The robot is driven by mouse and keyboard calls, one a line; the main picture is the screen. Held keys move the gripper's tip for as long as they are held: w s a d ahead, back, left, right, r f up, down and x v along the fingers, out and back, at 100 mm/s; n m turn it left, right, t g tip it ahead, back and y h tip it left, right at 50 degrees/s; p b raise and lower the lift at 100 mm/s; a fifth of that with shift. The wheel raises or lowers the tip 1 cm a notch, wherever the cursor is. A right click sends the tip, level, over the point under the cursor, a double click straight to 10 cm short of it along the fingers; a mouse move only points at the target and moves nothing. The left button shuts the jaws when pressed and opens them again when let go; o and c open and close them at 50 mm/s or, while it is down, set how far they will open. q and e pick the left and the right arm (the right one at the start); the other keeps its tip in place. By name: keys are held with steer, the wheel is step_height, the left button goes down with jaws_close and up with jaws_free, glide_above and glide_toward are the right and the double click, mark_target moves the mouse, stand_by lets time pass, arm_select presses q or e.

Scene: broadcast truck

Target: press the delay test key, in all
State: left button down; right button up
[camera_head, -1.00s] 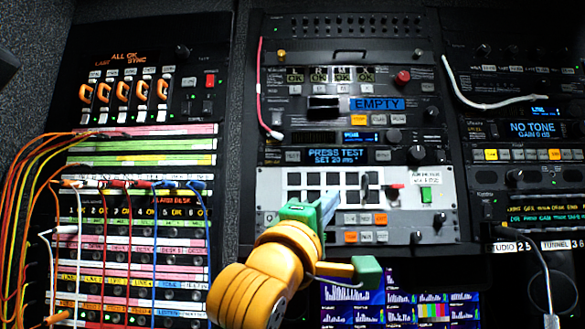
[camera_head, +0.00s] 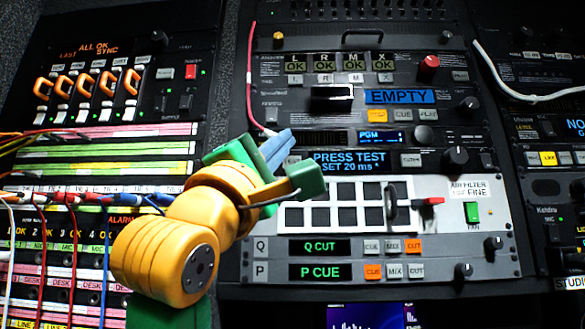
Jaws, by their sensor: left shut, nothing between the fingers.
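The delay unit's blue display (camera_head: 349,162) reads "PRESS TEST" and "SET 20 ms". A small grey key (camera_head: 411,160) sits just right of the display; its lettering is too small to read. I cannot tell whether the tips touch the panel. My right gripper is not in view.
A dark knob (camera_head: 456,160) stands out right of the delay display. Below is an air filter panel (camera_head: 460,225) with a red-ended handle. A pink cable (camera_head: 249,85) hangs close to my left fingertips. Patch cables crowd the left rack.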

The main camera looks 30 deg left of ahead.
mark_target(287, 162)
arm_select(q)
steer(key=shift+w+a+p, duration=0.65)
steer(key=shift+w+a, duration=0.05)
steer(key=shift+w, duration=0.45)
steer(key=shift+w+a+p, duration=0.6)
steer(key=shift+w+a, duration=0.15)
steer(key=shift+w, duration=0.45)
steer(key=shift+w+a+p, duration=0.65)
steer(key=shift+w+a, duration=0.05)
steer(key=shift+w, duration=0.45)
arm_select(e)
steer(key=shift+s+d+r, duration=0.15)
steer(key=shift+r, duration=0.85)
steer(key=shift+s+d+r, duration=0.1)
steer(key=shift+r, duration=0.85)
arm_select(q)
steer(key=shift+s+r, duration=0.1)
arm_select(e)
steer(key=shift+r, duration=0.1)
arm_select(q)
steer(key=shift+w+a, duration=0.15)
steer(key=shift+w, duration=0.25)
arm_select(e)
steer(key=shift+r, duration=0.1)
